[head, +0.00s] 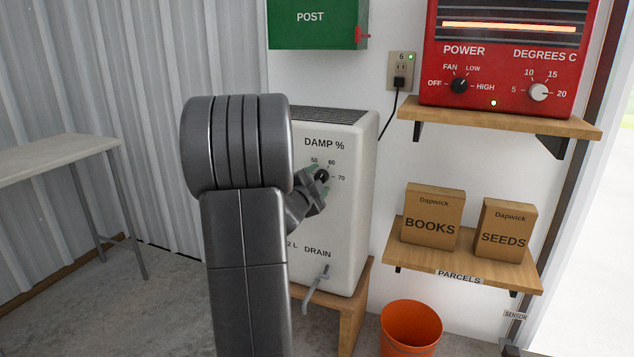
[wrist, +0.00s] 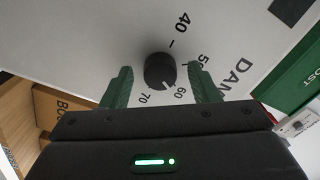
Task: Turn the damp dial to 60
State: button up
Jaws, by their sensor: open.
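The damp dial (head: 322,176) is a round black knob on the front of the white DAMP % unit (head: 350,215). In the wrist view the dial (wrist: 159,70) sits among printed 40, 50, 60 and 70. A pale mark shows at its edge toward 60; I cannot tell whether it is the pointer or a scale tick. My gripper (wrist: 160,74) is open, its green fingers on either side of the dial with a gap at each side. In the head view my gripper (head: 315,178) is at the dial, partly hidden by my arm.
A drain tap (head: 317,289) sticks out below the dial. To the right are a shelf (head: 470,268) with two parcels and a red heater (head: 500,60) on a higher shelf. An orange bucket (head: 410,330) stands on the floor. A green POST box (head: 315,22) hangs above.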

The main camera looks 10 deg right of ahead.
jog(key=p+v, duration=0.3)
jog(key=v, duration=1)
jog(key=shift+s+a, duration=0.25)
jog(key=shift+s, duration=0.1)
jog(key=b+x, duration=0.3)
jog(key=x, duration=1.1)
jog(key=shift+s, duration=0.1)
